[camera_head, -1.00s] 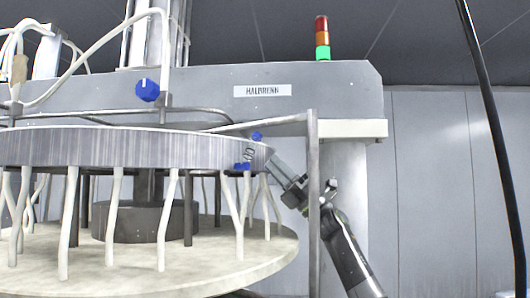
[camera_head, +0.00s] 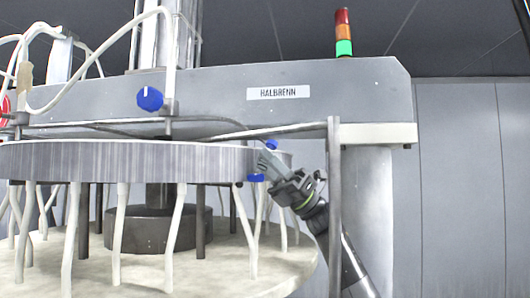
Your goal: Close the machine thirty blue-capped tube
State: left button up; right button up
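A blue cap (camera_head: 150,98) with a white mark sits on a metal fitting at the middle left, below a pale tube. Two more blue caps are at the right rim of the grey upper platen (camera_head: 120,162): one (camera_head: 271,144) at its top edge and one (camera_head: 256,177) at its lower edge. My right gripper (camera_head: 265,162) reaches up from the lower right, its fingers at the rim between these two caps. I cannot tell whether it touches either cap, or how far its fingers are apart. My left gripper is not in view.
Several pale tubes (camera_head: 120,235) hang from the upper platen to the cream lower platen (camera_head: 225,275). A thin grey post (camera_head: 334,220) stands beside my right arm. A grey beam labelled HALBRENN (camera_head: 225,85) crosses behind, with a signal lamp (camera_head: 343,32) lit green.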

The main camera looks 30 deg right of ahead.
aim_at(257, 169)
jog(key=shift+s+a+r, duration=0.2)
jog(key=shift+a+r, duration=0.05)
jog(key=shift+a, duration=0.05)
jog(key=shift+w+d, duration=0.1)
grip_shut()
jog(key=shift+r+n+g+h+p, duration=0.3)
jog(key=shift+n+g+h+p, duration=0.25)
jog(key=shift+p, duration=0.4)
jog(key=n+p, duration=0.1)
jog(key=a+n+g+h+p, duration=0.1)
jog(key=shift+r+g+h+p, duration=0.2)
jog(key=shift+g+h+p, duration=0.05)
jog(key=shift+p, duration=0.1)
jog(key=shift+s+a+n+g+h+p, duration=0.3)
jog(key=shift+n+h+p, duration=0.2)
jog(key=shift+p, duration=0.15)
jog(key=shift+a+f+n+g+h, duration=0.25)
jog(key=shift+n+g+h, duration=0.25)
jog(key=shift+h, duration=0.4)
jog(key=shift+a, duration=0.1)
